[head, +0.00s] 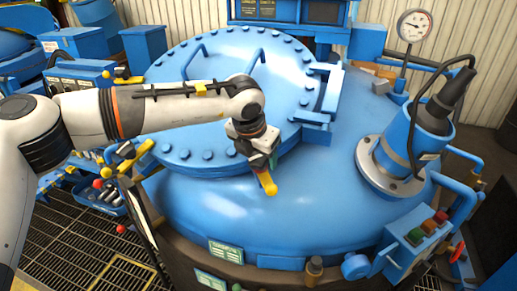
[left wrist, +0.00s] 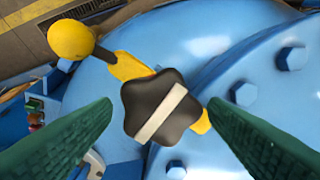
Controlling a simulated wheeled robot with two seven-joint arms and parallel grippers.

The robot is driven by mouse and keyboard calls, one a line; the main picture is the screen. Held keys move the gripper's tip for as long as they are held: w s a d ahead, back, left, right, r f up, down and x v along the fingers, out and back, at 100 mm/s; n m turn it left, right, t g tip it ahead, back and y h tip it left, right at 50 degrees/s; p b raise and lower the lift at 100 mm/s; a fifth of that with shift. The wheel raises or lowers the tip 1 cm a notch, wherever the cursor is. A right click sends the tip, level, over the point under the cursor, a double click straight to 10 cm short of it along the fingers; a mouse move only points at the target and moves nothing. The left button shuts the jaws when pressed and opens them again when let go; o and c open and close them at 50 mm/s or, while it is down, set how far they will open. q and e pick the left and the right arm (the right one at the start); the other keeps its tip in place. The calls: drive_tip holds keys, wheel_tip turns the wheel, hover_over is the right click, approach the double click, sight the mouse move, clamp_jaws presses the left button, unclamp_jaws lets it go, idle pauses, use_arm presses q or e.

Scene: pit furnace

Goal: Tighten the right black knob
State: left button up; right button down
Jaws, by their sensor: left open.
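In the left wrist view, a black star-shaped knob (left wrist: 160,107) with a white stripe sits over a yellow lever (left wrist: 130,66) on the blue lid. The lever ends in a yellow ball (left wrist: 71,39). My left gripper (head: 262,158) is over the lid's front edge in the head view, where it hides the knob; the yellow lever (head: 267,183) shows just below it. The two green fingers are apart, one on each side of the knob, with nothing clearly gripped. Whether they touch it cannot be told. My right gripper is out of view.
The round blue lid (head: 222,75) has several bolts around its rim and raised handles. A blue cylinder with a black cable (head: 400,150) stands to the right, near a gauge (head: 413,26). A button box (head: 415,240) is at the front right.

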use_arm(q)
drive_tip(key=shift+w+f, duration=0.2)
drive_tip(key=shift+f, duration=0.25)
drive_tip(key=shift+c, duration=0.4)
